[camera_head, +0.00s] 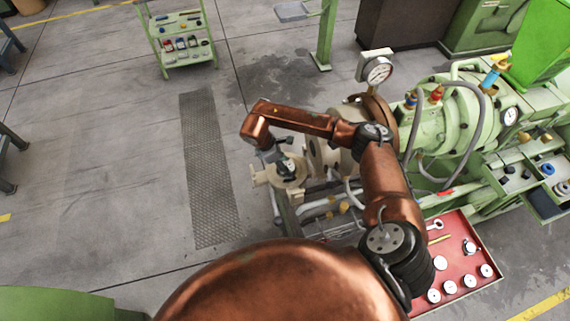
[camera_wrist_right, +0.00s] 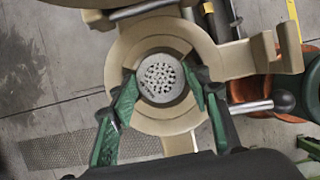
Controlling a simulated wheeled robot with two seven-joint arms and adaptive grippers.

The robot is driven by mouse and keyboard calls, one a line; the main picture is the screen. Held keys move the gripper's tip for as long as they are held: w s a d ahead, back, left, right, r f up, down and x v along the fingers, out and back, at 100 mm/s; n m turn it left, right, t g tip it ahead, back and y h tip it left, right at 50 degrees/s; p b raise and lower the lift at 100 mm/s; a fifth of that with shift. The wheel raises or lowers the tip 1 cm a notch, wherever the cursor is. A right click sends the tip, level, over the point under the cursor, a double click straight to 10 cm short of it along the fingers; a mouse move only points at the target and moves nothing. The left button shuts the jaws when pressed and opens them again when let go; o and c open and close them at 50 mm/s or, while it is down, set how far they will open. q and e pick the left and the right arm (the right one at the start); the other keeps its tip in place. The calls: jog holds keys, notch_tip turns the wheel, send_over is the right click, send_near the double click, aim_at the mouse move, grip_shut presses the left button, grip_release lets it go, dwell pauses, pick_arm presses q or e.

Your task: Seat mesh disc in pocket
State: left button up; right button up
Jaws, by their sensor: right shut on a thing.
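The grey perforated mesh disc (camera_wrist_right: 160,77) is in the middle of the right wrist view. My right gripper (camera_wrist_right: 161,82) has its green-padded fingers on either side of the disc and is shut on it. The disc lies over the round opening of a beige ring housing (camera_wrist_right: 160,124), whose pocket is mostly hidden by disc and fingers. I cannot tell whether the disc rests in it or is just above it. In the head view my right gripper (camera_head: 286,169) points down at the beige housing (camera_head: 297,183); the disc is too small to make out there. My left gripper is not seen.
A beige bracket (camera_wrist_right: 262,52) stands right of the ring in the wrist view. A red tray (camera_head: 460,224) with several pale round parts lies at right. The green extruder (camera_head: 452,118) with its gauge (camera_head: 378,71) is behind my arm. Floor left of the housing is clear.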

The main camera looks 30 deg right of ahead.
jog(key=shift+f+b, duration=0.45)
jog(key=shift+f, duration=0.2)
dwell(0.5)
jog(key=shift+f, duration=0.3)
dwell(0.5)
jog(key=o, duration=1.3)
jog(key=shift+o, duration=0.2)
jog(key=shift+s+f, duration=0.1)
jog(key=shift+r+p, duration=2.25)
jog(key=shift+r, duration=1.85)
